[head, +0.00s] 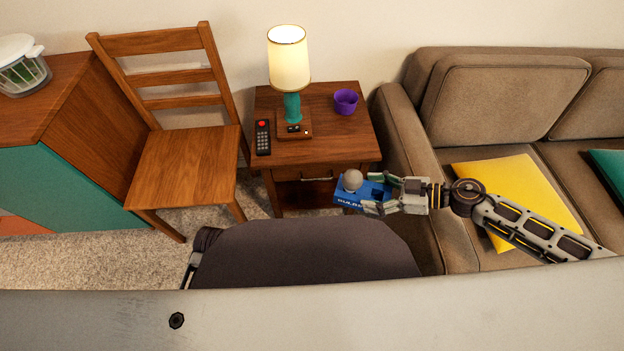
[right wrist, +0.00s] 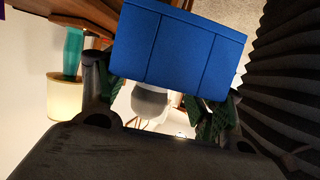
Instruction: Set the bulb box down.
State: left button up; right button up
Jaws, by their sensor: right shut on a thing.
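The blue bulb box (head: 347,196) is held up in front of the small wooden side table (head: 335,130), near the table's front right. A pale grey bulb (head: 352,180) shows at the box's top. My right gripper (head: 378,194) comes in from the right and is shut on the box. In the right wrist view the blue box (right wrist: 180,50) lies between the green-padded fingers, with the round bulb (right wrist: 150,100) beside it. My left gripper is not in view.
On the table stand a lit lamp (head: 291,60) with a teal stem, a black remote (head: 262,138) and a purple cup (head: 346,101). The tabletop's front right is bare. A wooden chair (head: 185,165) stands left, a brown sofa (head: 400,130) right, with a yellow cushion (head: 515,190).

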jog(key=w+d+r+m+t+h, duration=0.1)
jog(key=w+m+t+h, duration=0.2)
jog(key=w+m+t, duration=0.2)
jog(key=shift+w+d+r+m+t+h, duration=0.15)
jog(key=shift+w+m+t+h, duration=0.2)
jog(key=shift+w, duration=1.3)
jog(key=shift+w+d+r+m+t+h, duration=0.15)
jog(key=shift+w+m+t+h, duration=0.25)
jog(key=shift+w+m+h, duration=0.45)
jog(key=shift+w+d+r+m+t+h, duration=0.1)
jog(key=shift+w+m+t+h, duration=0.35)
jog(key=shift+w, duration=0.55)
jog(key=shift+w+d+r+m+t+h, duration=0.15)
jog(key=shift+w+m+t+h, duration=0.15)
jog(key=shift+w+m+h, duration=0.55)
jog(key=w+m+h, duration=0.1)
jog(key=w, duration=0.1)
jog(key=w+a+r+m+h, duration=0.1)
jog(key=w, duration=0.1)
jog(key=w+a+m+h, duration=0.1)
jog(key=w, duration=0.1)
jog(key=shift+r+t+h, duration=0.35)
jog(key=shift+t+h, duration=0.05)
jog(key=shift+w+d+m, duration=0.1)
jog(key=shift+m, duration=0.2)
